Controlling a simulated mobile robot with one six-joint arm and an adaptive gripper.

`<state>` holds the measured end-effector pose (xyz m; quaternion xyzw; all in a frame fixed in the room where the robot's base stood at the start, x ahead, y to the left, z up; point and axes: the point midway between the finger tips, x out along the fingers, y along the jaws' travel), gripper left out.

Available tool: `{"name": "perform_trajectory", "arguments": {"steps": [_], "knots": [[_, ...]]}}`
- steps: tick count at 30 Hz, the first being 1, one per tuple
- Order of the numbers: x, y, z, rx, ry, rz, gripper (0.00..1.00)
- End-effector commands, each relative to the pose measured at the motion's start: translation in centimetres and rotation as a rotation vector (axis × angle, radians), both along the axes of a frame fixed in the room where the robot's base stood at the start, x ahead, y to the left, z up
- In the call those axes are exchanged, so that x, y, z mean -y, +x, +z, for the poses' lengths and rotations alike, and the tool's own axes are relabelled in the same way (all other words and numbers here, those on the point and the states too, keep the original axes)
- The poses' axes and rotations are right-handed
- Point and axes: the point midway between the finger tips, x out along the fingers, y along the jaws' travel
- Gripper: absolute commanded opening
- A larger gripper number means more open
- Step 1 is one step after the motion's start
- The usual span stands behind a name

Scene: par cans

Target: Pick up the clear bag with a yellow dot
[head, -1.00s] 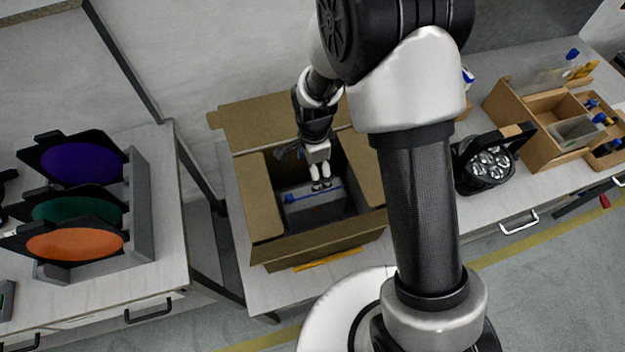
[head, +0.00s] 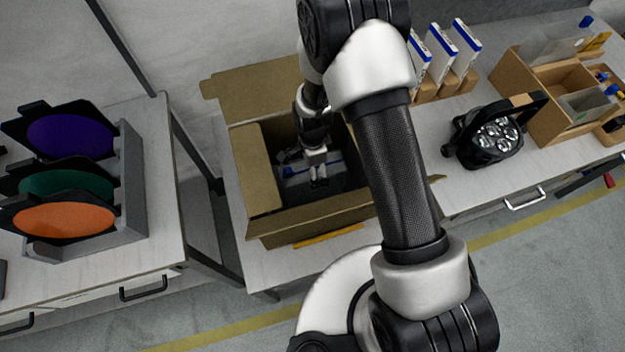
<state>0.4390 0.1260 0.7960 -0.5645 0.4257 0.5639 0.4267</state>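My gripper (head: 318,180) points down inside the open cardboard box (head: 268,232). Its two fingers look close together, but they are too small to tell whether they are shut. Below and behind the fingers lies a greyish, see-through item with a blue strip (head: 292,172), which may be a clear bag. My gripper partly covers it, and I cannot tell whether they touch. I see no yellow dot on it. The box's inner right side is hidden by my arm.
A rack with purple, green and orange filters (head: 62,220) stands on the left table. To the right are white-and-blue boxes (head: 440,55), a black par lamp (head: 490,135) and a wooden organizer (head: 535,90) with clear sheets. The box flaps stand open around my gripper.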

Motion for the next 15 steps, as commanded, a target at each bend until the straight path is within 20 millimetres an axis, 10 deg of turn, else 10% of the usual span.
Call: {"name": "perform_trajectory", "arguments": {"steps": [6, 15], "knots": [[0.0, -0.4, -3.7, -0.004, -0.001, 0.000, 0.82], [0.0, -0.3, -4.0, -0.001, 0.000, 0.000, 0.80]]}}
